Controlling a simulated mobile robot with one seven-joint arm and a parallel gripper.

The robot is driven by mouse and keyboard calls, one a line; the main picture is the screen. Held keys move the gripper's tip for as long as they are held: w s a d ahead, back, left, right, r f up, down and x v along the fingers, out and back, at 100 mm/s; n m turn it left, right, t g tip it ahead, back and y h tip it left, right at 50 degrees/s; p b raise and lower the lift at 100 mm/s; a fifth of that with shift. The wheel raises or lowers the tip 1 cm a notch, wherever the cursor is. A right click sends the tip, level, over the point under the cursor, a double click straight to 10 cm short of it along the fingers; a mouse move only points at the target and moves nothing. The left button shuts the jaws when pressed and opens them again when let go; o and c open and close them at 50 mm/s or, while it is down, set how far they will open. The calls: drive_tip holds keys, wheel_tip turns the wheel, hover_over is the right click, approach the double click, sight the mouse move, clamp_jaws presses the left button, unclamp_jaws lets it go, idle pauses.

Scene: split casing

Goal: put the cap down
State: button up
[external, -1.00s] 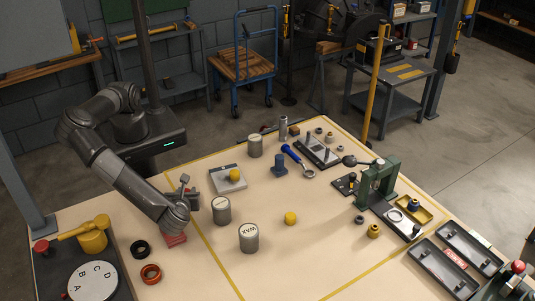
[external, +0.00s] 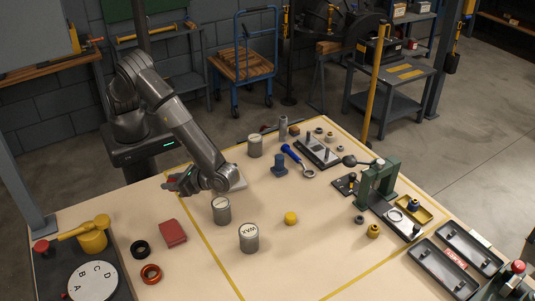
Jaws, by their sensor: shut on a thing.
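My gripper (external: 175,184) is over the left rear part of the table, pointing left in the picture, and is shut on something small. Only a little dark and reddish detail shows at the jaws, so the shape of the cap in them cannot be made out. A round yellow piece (external: 290,218) sits alone on the table to the right, apart from the gripper.
A red block (external: 172,233) lies in front of the gripper. Grey cans (external: 221,211) and (external: 249,238) stand to the right, with a black ring (external: 140,249) and an orange ring (external: 151,274) at the left. A green press (external: 378,184) stands at the right. Bare tabletop lies between them.

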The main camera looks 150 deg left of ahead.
drive_tip(key=n+t+h, duration=0.1)
drive_tip(key=r+n+t+h, duration=0.1)
drive_tip(key=n+t, duration=0.1)
drive_tip(key=shift+s+d+r+h, duration=0.15)
drive_tip(key=shift+s+d+h, duration=0.05)
drive_tip(key=shift+s+h, duration=0.2)
drive_tip(key=n+t, duration=0.1)
drive_tip(key=n+t+h, duration=0.1)
drive_tip(key=shift+s+r+n, duration=0.2)
drive_tip(key=shift+s+n, duration=0.05)
drive_tip(key=shift+n, duration=0.05)
drive_tip(key=shift+s+a+n+t+h, duration=0.15)
drive_tip(key=shift+n+t+h, duration=0.25)
drive_tip(key=shift+n+t, duration=0.4)
drive_tip(key=shift+s+a+r+n+t+y, duration=1.1)
drive_tip(key=shift+s+a+r+n+t, duration=0.75)
drive_tip(key=shift+a+n+t, duration=2.7)
drive_tip(key=a+f+t, duration=0.1)
drive_tip(key=a+f, duration=0.1)
drive_tip(key=a, duration=0.1)
drive_tip(key=a+f+n+t, duration=0.1)
drive_tip(key=a+f, duration=0.1)
drive_tip(key=a, duration=0.1)
drive_tip(key=w+a+f+t, duration=0.1)
drive_tip(key=a+f, duration=0.2)
drive_tip(key=shift+a+f, duration=0.1)
drive_tip(key=shift+a, duration=0.05)
drive_tip(key=shift+a+f, duration=0.1)
drive_tip(key=shift+f, duration=1.95)
